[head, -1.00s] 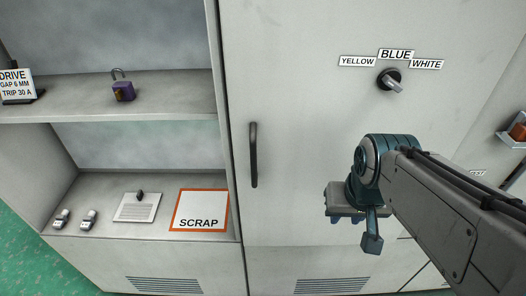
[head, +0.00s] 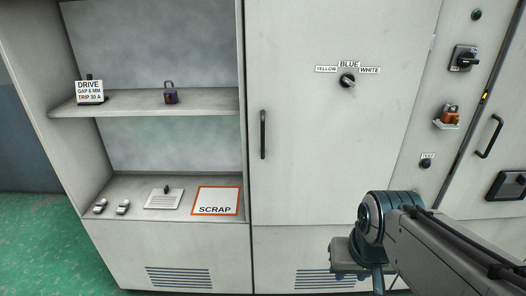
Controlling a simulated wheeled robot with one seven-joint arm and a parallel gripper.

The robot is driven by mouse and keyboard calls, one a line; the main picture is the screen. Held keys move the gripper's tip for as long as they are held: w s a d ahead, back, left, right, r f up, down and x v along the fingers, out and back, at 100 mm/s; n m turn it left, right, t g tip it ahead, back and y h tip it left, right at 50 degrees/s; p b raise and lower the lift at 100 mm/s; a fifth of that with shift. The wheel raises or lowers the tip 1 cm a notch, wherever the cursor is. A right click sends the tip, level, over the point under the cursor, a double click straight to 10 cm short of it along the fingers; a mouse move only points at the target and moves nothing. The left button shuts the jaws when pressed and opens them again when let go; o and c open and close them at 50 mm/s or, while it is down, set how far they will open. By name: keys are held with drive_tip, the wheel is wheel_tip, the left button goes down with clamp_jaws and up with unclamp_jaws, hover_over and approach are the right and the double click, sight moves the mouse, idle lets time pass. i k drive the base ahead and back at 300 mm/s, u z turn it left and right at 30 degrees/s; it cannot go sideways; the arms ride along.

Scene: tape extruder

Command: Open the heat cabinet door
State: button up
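A tall grey cabinet door (head: 310,170) with a black vertical handle (head: 263,134) on its left side fills the middle of the head view. It looks shut. At the right edge is another grey panel (head: 500,80) with a slanted black handle (head: 489,137), which also looks shut. No readable label says which one is the heat cabinet. My gripper (head: 352,272) is at the lower middle right, in front of the middle door's lower part and away from both handles. Its fingers are mostly hidden behind its body, so their opening does not show.
A selector knob (head: 347,81) with YELLOW, BLUE and WHITE labels is on the middle door. A narrow panel carries a rotary switch (head: 465,58) and an orange padlock (head: 450,116).

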sight(318, 146)
drive_tip(key=u, duration=0.1)
drive_tip(key=k, duration=0.35)
drive_tip(key=z, duration=0.65)
drive_tip(key=i, duration=1.35)
drive_tip(key=u, duration=0.8)
